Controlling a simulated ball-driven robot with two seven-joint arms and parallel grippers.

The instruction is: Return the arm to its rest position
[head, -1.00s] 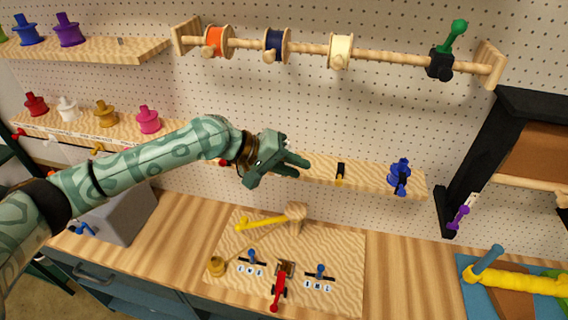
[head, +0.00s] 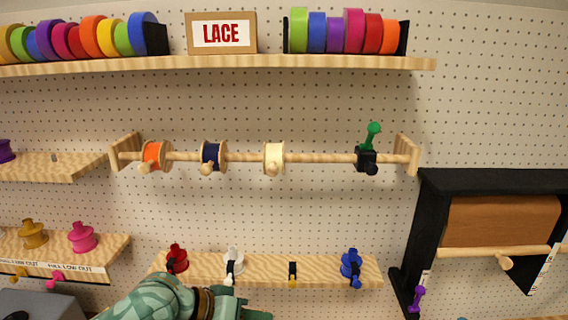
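My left arm comes in at the bottom edge, and my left gripper (head: 243,308) shows only in part there, below the small lower shelf (head: 325,270). Its fingers are mostly cut off by the picture edge, so I cannot tell whether they are open or shut. No held object shows in the visible part. My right gripper is not in view.
The lower shelf carries a red spool (head: 177,259), a white spool (head: 233,262) and a blue spool (head: 351,265). Above it, a wooden rod (head: 320,157) holds ribbon spools. A black-framed paper holder (head: 480,183) stands at right. The pegboard between them is clear.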

